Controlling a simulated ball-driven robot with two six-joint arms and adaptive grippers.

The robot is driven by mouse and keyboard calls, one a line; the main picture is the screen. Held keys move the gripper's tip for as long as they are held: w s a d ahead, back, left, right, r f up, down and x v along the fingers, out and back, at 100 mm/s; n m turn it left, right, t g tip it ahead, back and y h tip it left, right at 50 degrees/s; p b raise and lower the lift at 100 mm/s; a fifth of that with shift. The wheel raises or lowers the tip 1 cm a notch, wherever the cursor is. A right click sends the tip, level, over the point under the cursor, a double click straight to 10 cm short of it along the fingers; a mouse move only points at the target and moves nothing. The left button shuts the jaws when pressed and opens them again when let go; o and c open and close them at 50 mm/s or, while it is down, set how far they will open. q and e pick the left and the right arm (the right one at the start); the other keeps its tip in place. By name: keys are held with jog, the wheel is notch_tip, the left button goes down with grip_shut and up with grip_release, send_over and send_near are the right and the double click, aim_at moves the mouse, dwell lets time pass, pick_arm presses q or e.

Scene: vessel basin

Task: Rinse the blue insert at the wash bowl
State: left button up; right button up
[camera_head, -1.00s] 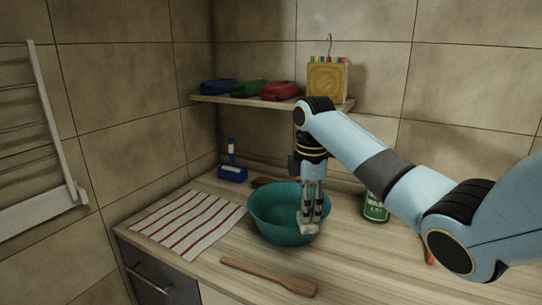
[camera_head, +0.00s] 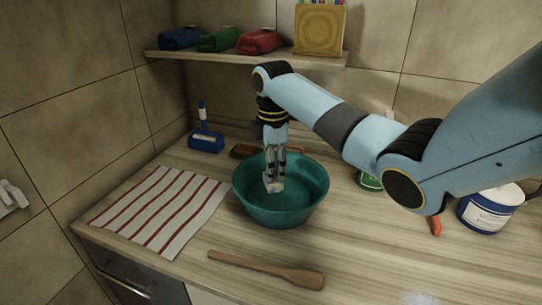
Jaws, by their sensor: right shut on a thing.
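The teal wash bowl (camera_head: 300,212) stands on the wooden counter. My right gripper (camera_head: 273,182) points down over the bowl's left part, its tips below the far rim line. It is shut on a small pale thing at its tips, mostly hidden by the fingers; I cannot tell its colour or whether it touches the bowl. A blue block with an upright blue and white handle (camera_head: 206,142) stands at the back left of the counter. No thing is clearly recognisable as the blue insert. My left gripper is not in view.
A red-striped cloth (camera_head: 160,212) lies left of the bowl, a wooden spatula (camera_head: 265,268) in front. A white and blue tub (camera_head: 488,212) and a green can (camera_head: 368,181) stand to the right. A shelf (camera_head: 250,58) with blue, green and red items hangs behind.

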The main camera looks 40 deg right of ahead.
aim_at(276, 191)
jog(key=shift+s+d+f, duration=0.1)
jog(key=shift+d+f, duration=0.3)
jog(key=shift+f, duration=0.3)
jog(key=shift+d+f+b, duration=0.1)
jog(key=shift+f+b, duration=0.2)
jog(key=shift+f, duration=0.65)
notch_tip(276, 191, down, 4)
jog(key=b, duration=0.3)
jog(key=shift+r, duration=0.1)
jog(key=shift+f+b, duration=0.35)
jog(key=shift+b, duration=0.3)
jog(key=shift+f+b, duration=0.5)
jog(key=shift+b, duration=0.1)
jog(key=shift+f+b, duration=0.25)
jog(key=shift+b, duration=0.05)
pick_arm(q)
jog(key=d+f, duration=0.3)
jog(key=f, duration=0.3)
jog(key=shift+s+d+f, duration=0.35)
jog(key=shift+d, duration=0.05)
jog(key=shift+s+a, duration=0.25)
